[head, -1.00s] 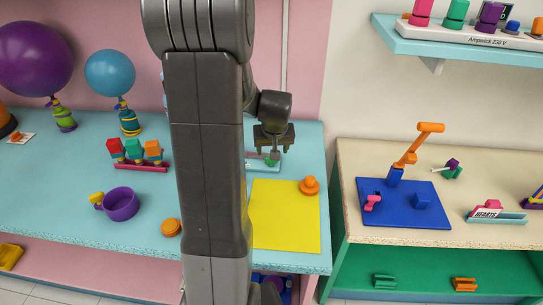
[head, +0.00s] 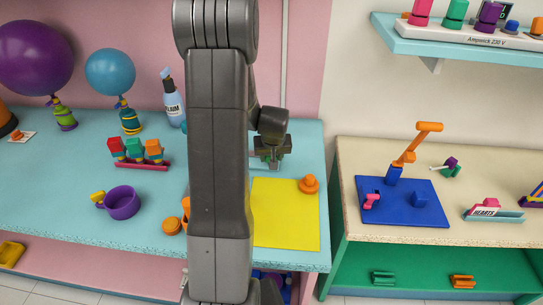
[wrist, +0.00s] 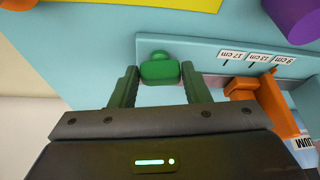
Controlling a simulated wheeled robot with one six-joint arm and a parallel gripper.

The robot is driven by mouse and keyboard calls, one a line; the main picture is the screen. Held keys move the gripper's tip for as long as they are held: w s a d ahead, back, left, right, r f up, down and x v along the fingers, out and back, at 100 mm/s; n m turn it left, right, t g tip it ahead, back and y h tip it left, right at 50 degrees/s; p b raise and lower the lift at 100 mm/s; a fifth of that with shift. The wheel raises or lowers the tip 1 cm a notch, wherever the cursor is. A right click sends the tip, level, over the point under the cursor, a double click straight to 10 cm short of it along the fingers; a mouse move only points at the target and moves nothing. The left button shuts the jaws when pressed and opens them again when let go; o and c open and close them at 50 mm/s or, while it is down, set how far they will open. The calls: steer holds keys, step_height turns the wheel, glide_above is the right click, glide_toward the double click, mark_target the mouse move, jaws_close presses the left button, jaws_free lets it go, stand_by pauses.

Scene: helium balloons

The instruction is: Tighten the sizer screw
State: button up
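The sizer is a pale blue board (wrist: 205,50) with a strip of labels reading 17 cm, 13 cm and 9 cm, and an orange slider (wrist: 272,103) stands at its right in the wrist view. The sizer screw (wrist: 160,68) is a green knob near the board's left end. In the head view my gripper (head: 270,157) is low over the back of the turquoise table and hides the screw.
A yellow sheet (head: 285,220) with an orange knobbed piece (head: 309,185) lies in front of the gripper. A purple cup (head: 122,203), a rack of colored blocks (head: 143,165) and a HELIUM bottle (head: 173,97) stand to the left. Balloons (head: 110,73) float at the back left.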

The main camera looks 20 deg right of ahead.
steer(key=c, duration=0.5)
steer(key=shift+o, duration=0.2)
steer(key=shift+m, duration=0.3)
steer(key=shift+f+m+b, duration=0.15)
steer(key=shift+m+b, duration=0.25)
steer(key=shift+b, duration=0.05)
steer(key=shift+a+m+h, duration=0.1)
steer(key=shift+m+h, duration=0.2)
steer(key=o, duration=1)
